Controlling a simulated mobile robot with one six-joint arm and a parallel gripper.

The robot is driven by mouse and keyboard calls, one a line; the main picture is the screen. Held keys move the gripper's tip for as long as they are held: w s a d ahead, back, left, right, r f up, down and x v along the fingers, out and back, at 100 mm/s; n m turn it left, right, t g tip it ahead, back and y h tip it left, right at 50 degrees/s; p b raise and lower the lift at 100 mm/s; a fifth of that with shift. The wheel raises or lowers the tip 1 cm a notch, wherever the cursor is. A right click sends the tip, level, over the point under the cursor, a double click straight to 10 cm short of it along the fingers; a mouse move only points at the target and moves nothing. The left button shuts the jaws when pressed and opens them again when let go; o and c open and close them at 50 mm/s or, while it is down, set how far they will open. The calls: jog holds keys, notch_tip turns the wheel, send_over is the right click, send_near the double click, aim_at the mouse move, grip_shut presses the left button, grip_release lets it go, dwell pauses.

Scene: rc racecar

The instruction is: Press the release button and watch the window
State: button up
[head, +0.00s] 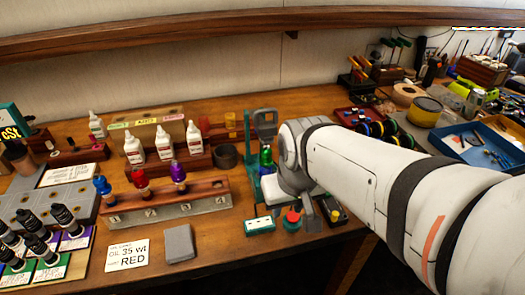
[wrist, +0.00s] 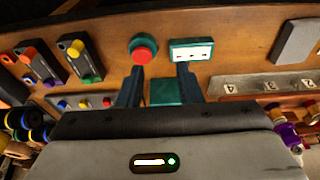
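The release button is a red round cap (head: 292,215) on a green base near the front of the bench. It also shows in the wrist view (wrist: 143,52), beyond the left fingertip. Beside it is a small teal box with a pale window (head: 259,224), also in the wrist view (wrist: 191,51); its face carries small dark marks too small to read. My gripper (wrist: 160,72) is open and empty, its two dark fingers apart above the bench. The button lies beyond the fingertips, with no visible contact. In the head view my wrist partly hides the gripper.
A teal stand (head: 247,145) with a green shock is close beside my wrist. A numbered wooden rack (head: 165,205) holds colored shocks at left. Small boxes with colored knobs (wrist: 80,57) lie near the button. Bare wood lies around the grey block (head: 179,243).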

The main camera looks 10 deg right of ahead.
jog(key=shift+c, duration=0.4)
grip_shut()
dwell(1.4)
